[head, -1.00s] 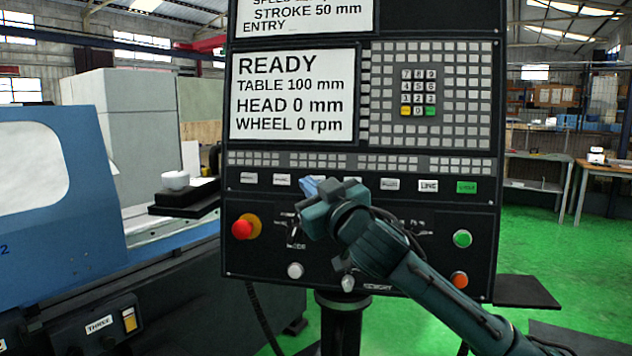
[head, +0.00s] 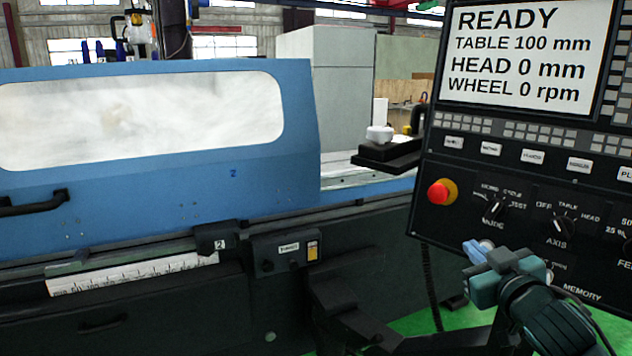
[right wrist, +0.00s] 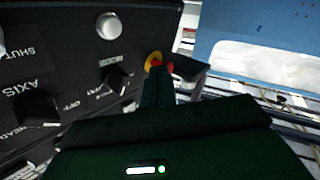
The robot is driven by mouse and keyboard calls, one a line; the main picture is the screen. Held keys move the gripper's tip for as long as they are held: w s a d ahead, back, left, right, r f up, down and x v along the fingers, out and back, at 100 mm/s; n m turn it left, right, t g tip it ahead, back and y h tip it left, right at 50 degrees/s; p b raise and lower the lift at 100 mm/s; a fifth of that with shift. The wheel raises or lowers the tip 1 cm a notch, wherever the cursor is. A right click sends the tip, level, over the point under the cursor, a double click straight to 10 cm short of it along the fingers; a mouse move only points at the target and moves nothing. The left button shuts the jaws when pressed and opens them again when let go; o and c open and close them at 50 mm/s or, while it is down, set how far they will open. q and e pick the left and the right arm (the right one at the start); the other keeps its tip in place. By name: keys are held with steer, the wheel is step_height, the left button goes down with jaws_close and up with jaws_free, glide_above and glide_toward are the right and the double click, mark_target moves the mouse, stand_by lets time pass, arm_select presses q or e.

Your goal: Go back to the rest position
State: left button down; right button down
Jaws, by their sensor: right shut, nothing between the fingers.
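My right gripper (head: 476,250) is in the lower right of the head view, in front of the lower part of the black control panel (head: 470,215). Its fingers are shut and hold nothing. In the right wrist view its closed fingers (right wrist: 158,88) point toward the red and yellow emergency stop button (right wrist: 154,61); I cannot tell the gap, but in the head view the button (head: 440,192) is clear of the gripper. The panel screen (head: 525,55) reads READY, TABLE 100 mm, HEAD 0 mm, WHEEL 0 rpm. My left gripper is not in view.
The blue grinder guard (head: 200,190) with a cloudy window fills the left. A scale (head: 130,275) and a small box with a yellow switch (head: 287,253) are along the machine's front. A black shelf with a white round object (head: 380,133) juts out beside the panel. Green floor shows below.

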steer(key=s+a+f+g+y, duration=0.1)
steer(key=s+a+f, duration=0.15)
steer(key=f, duration=0.35)
steer(key=s+a+f+g+p, duration=0.1)
steer(key=s+a+f, duration=0.15)
steer(key=f, duration=0.35)
steer(key=s+a+f+g+y, duration=0.1)
steer(key=s+a+f, duration=0.15)
steer(key=f, duration=0.35)
steer(key=s+a+f+g, duration=0.2)
steer(key=s+f, duration=0.4)
steer(key=s, duration=0.3)
steer(key=s+a+f+m+g+p, duration=0.1)
steer(key=s+a+f, duration=0.4)
steer(key=s+f, duration=0.2)
steer(key=shift+s+g, duration=0.4)
steer(key=shift+s, duration=0.7)
